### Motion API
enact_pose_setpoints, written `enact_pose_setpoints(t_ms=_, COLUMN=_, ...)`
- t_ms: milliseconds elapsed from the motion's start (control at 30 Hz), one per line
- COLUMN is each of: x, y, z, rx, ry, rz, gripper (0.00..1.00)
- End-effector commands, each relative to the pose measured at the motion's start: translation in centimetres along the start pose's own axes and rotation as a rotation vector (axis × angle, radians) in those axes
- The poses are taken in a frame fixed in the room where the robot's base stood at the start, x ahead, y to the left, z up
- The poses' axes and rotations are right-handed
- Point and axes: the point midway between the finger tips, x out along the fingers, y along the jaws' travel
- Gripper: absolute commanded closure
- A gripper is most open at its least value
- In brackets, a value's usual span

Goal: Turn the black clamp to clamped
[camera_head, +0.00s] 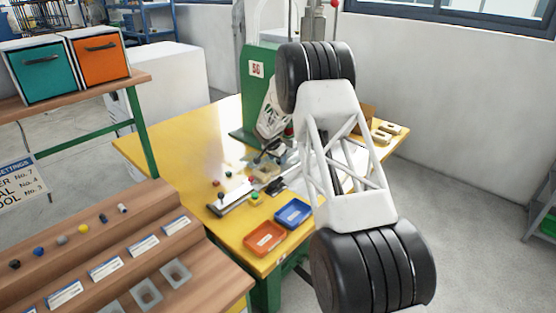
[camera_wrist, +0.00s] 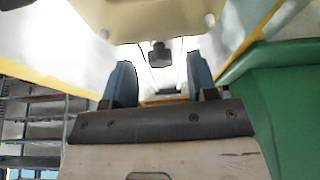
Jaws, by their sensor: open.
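My gripper (camera_wrist: 160,82) is open, with its two blue-grey fingers apart and nothing seen between them. In the wrist view a small dark knob-like part (camera_wrist: 160,54) shows beyond the fingertips, roughly in line with the gap; it may be the black clamp's handle. In the head view a dark clamp-like part (camera_head: 272,150) sits on the yellow table in front of the green machine, just below my white wrist. My wrist and arm partly hide this area. I cannot tell the clamp's position or whether a finger touches it.
The green machine (camera_head: 258,96) stands close behind the work area. A blue tray (camera_head: 293,213) and an orange tray (camera_head: 265,238) lie at the front of the yellow table (camera_head: 165,150). A metal fixture (camera_head: 230,198) with coloured buttons is nearby. The table's left part is clear.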

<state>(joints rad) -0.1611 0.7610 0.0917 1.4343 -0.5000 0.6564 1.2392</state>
Motion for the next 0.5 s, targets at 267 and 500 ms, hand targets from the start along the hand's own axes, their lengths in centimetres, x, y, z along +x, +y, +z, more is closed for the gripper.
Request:
enact_pose_setpoints(t_ms=267, x=0.65, y=-0.01, z=-0.07, rx=0.001, ry=0.001, rz=-0.001, gripper=0.47)
enact_pose_setpoints(t_ms=500, x=0.65, y=-0.02, z=-0.05, rx=0.001, ry=0.0, rz=-0.001, gripper=0.53)
